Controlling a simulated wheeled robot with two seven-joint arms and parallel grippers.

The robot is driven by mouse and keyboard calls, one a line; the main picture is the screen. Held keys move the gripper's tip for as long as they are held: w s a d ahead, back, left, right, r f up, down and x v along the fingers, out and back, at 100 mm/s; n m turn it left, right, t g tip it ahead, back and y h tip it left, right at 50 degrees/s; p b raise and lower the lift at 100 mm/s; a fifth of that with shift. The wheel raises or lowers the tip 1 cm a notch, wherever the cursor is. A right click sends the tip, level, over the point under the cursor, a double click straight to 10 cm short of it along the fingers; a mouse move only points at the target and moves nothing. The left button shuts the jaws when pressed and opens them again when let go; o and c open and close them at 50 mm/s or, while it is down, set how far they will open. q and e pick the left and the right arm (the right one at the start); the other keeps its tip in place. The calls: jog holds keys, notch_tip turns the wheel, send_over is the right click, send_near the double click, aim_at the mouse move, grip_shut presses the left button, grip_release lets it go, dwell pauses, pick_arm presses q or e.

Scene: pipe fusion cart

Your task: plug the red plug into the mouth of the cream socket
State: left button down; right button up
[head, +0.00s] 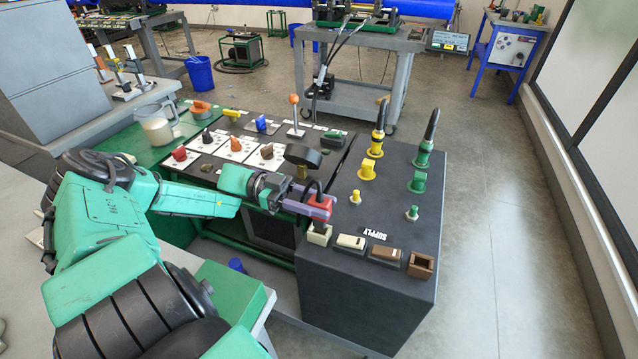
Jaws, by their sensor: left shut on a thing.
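My left gripper (308,203) reaches in from the left over the front left part of the dark supply box. It is shut on the red plug (322,213), with a black cable looping up behind it. The cream socket (319,236) stands on the box top right below the plug, at the left end of a row. The plug's lower end is at or just above the socket's mouth; I cannot tell whether it is inside. The gripper and plug partly hide the mouth. My right gripper is not in view.
Right of the cream socket are a cream block (351,243), a brown block (386,254) and an open brown socket (421,264). Yellow and green connectors (367,170) stand farther back. A panel with coloured knobs (236,144) and a jug (157,125) lie left.

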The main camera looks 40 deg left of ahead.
pick_arm(q)
jog(key=shift+r, duration=0.1)
jog(key=shift+f, duration=0.55)
jog(key=shift+f+b, duration=1.35)
jog(key=shift+f, duration=0.3)
jog(key=shift+c, duration=2.1)
grip_release()
